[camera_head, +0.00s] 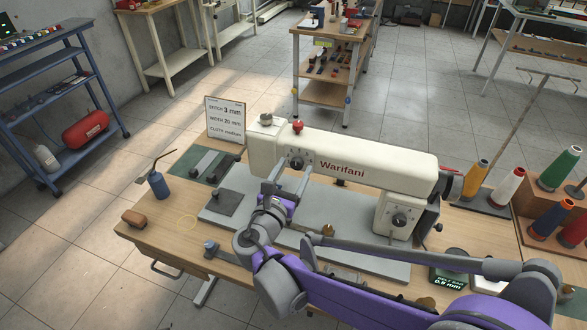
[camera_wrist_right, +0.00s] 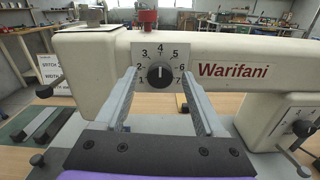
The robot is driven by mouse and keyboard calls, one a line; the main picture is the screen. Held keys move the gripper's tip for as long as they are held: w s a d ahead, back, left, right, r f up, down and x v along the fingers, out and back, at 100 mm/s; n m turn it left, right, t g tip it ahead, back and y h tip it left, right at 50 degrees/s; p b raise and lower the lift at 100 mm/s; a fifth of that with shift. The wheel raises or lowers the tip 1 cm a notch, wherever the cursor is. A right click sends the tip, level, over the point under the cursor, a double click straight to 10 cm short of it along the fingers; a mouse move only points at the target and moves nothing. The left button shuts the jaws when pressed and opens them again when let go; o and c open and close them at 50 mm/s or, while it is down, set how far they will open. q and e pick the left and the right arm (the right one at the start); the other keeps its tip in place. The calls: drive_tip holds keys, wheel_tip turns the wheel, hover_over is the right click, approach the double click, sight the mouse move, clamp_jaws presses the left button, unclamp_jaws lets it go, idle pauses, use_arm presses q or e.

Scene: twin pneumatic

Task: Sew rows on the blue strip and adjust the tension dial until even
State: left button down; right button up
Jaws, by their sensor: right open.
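A cream Warifani sewing machine (camera_head: 340,160) stands on a grey base plate on the wooden table. In the head view, the dial (camera_head: 297,163) is on the left end of the machine's arm. My right gripper (camera_head: 290,178) is open, its two fingers to either side of the dial and apart from it. A second dial (camera_head: 399,220) sits on the machine's right column. I cannot make out a blue strip. My left gripper is out of view.
A green mat (camera_head: 190,155) with grey strips, a blue oil can (camera_head: 158,186) and a brown block (camera_head: 134,218) lie left. Thread cones (camera_head: 507,186) stand right. A display (camera_head: 447,283) reads about 0.8 mm.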

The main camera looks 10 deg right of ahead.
drive_tip(key=shift+w+d, duration=0.15)
drive_tip(key=shift+w, duration=0.05)
clamp_jaws()
idle(0.3)
drive_tip(key=shift+m, duration=0.4)
drive_tip(key=m, duration=0.3)
drive_tip(key=shift+m, duration=0.3)
drive_tip(key=shift+s+m+p, duration=0.1)
drive_tip(key=shift+m+p, duration=0.2)
drive_tip(key=shift+m, duration=1.4)
